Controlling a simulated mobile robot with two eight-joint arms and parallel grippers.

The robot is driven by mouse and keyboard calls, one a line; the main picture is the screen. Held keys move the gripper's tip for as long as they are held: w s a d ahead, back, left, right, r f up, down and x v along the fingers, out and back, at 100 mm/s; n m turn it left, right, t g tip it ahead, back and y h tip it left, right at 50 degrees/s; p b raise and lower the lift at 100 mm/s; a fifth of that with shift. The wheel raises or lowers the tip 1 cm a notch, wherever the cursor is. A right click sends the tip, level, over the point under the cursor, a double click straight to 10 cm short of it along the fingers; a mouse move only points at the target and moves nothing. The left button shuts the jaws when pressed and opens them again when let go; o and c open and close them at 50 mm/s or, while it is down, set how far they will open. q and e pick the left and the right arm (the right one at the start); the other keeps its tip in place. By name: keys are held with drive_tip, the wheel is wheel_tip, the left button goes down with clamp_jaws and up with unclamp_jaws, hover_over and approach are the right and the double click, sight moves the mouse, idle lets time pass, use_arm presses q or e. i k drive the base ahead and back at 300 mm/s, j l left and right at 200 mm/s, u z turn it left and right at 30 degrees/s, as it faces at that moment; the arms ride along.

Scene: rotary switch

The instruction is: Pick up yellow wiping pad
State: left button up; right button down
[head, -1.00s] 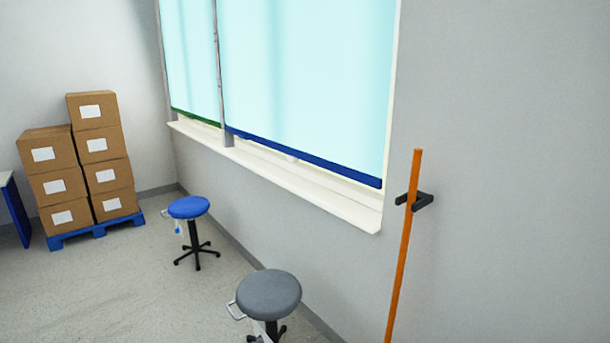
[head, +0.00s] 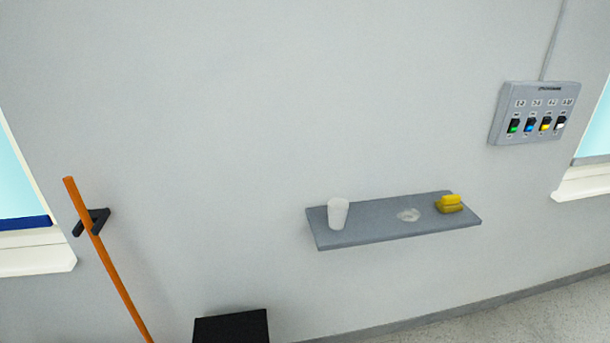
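The yellow wiping pad (head: 449,204) lies on the right end of a grey wall shelf (head: 360,236) in the head view. It is a small yellow block with a raised part on top. Nothing touches it except the shelf. Neither of my grippers is in view.
A white cup (head: 338,213) stands upright on the shelf's left end. A pale smudge (head: 408,215) lies between cup and pad. A switch box (head: 535,113) hangs on the wall at upper right. An orange pole (head: 108,262) in a black bracket and a black box (head: 231,328) are at left.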

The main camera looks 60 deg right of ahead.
sight(448, 203)
drive_tip(key=z, duration=3.1)
drive_tip(key=u, duration=0.45)
drive_tip(key=i+l+u, duration=0.1)
drive_tip(key=u, duration=0.35)
drive_tip(key=l+u, duration=0.15)
drive_tip(key=u, duration=0.3)
drive_tip(key=i+l+u, duration=0.15)
drive_tip(key=l+u, duration=0.65)
drive_tip(key=l, duration=0.2)
drive_tip(key=l+u, duration=0.3)
drive_tip(key=l, duration=0.8)
drive_tip(key=k, duration=0.1)
